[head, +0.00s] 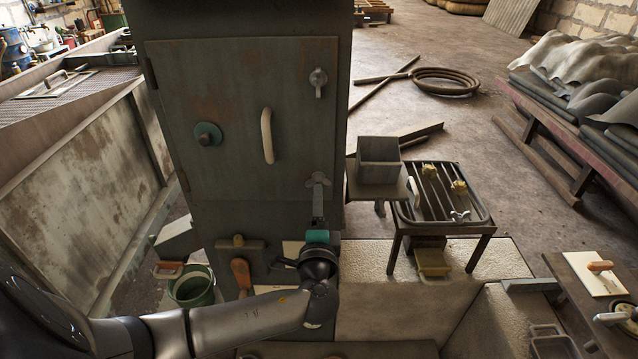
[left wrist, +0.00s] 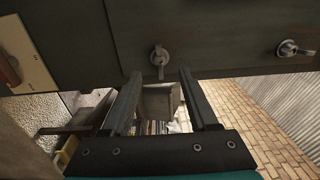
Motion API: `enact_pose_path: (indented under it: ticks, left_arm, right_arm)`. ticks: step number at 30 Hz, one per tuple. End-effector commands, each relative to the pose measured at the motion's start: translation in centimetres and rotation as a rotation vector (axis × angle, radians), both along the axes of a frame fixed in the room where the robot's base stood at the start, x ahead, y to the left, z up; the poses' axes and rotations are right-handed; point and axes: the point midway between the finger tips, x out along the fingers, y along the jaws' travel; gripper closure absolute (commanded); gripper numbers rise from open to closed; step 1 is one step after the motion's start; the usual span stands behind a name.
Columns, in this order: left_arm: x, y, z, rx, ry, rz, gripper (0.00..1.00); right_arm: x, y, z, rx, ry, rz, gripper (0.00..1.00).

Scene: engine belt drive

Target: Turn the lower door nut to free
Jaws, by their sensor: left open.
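The lower door nut (head: 318,180) is a small grey wing nut on the right edge of the dark green cabinet door (head: 225,100). In the left wrist view the lower nut (left wrist: 160,58) sits just beyond the fingertips, between their lines, with a wing pointing down in the picture. My left gripper (head: 318,198) is open just below the nut in the head view. Its two dark fingers (left wrist: 161,73) are apart with nothing held; whether they touch the nut cannot be told. The upper nut (head: 318,80) also shows at right in the left wrist view (left wrist: 292,48). My right gripper is out of view.
A pale door handle (head: 267,135) and a round teal knob (head: 207,134) are on the door. An orange lever (head: 241,272) is below it. A green bucket (head: 191,288) is at lower left.

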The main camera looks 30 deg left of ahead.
Motion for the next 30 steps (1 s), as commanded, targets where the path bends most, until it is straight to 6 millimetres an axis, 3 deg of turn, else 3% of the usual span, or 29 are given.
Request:
enact_pose_path:
  ticks: [6, 12, 25, 30]
  left_arm:
    - [3.1, 1.9, 0.1, 0.001, 0.000, 0.001, 0.40]
    - [4.8, 2.9, 0.0, -0.001, 0.001, 0.000, 0.40]
    - [5.4, 3.3, -0.1, -0.002, 0.001, -0.001, 0.40]
    - [5.4, 3.3, -0.1, -0.002, 0.001, -0.001, 0.58]
  right_arm:
    - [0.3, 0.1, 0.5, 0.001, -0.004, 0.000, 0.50]
    - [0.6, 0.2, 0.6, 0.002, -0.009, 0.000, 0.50]
    - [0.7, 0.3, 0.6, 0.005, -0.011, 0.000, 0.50]
    - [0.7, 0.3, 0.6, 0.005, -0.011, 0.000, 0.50]
